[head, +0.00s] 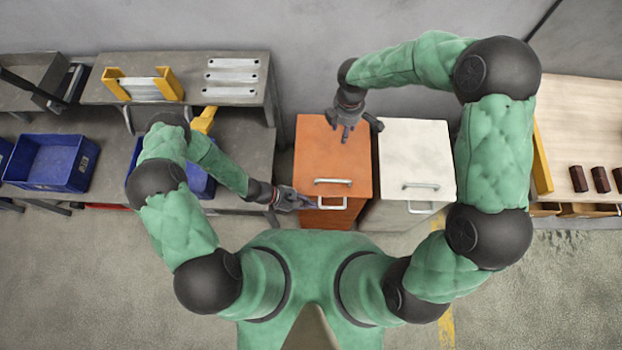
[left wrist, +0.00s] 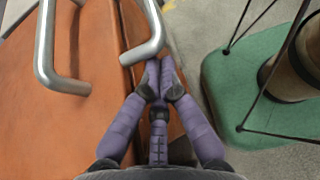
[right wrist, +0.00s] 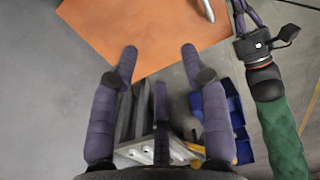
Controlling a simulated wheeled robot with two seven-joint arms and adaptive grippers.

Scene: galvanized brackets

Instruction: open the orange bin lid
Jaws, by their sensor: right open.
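The orange bin (head: 333,157) stands in the middle of the head view with its lid lying flat. A metal handle (head: 333,182) sits on the lid's near part, and a second handle (head: 333,204) is on the front. My left gripper (head: 305,203) is at the front handle's left end. In the left wrist view its fingertips (left wrist: 159,72) meet beside the bend of that handle (left wrist: 148,40); I see no bar between them. My right gripper (head: 346,136) is open and empty over the lid's far part, its spread fingers (right wrist: 159,65) showing in the right wrist view.
A white bin (head: 415,150) with similar handles stands close at the right. Left is a grey workbench (head: 245,150) with blue crates (head: 52,162) and a raised shelf of metal plates (head: 232,76). A wooden table (head: 580,130) is at far right.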

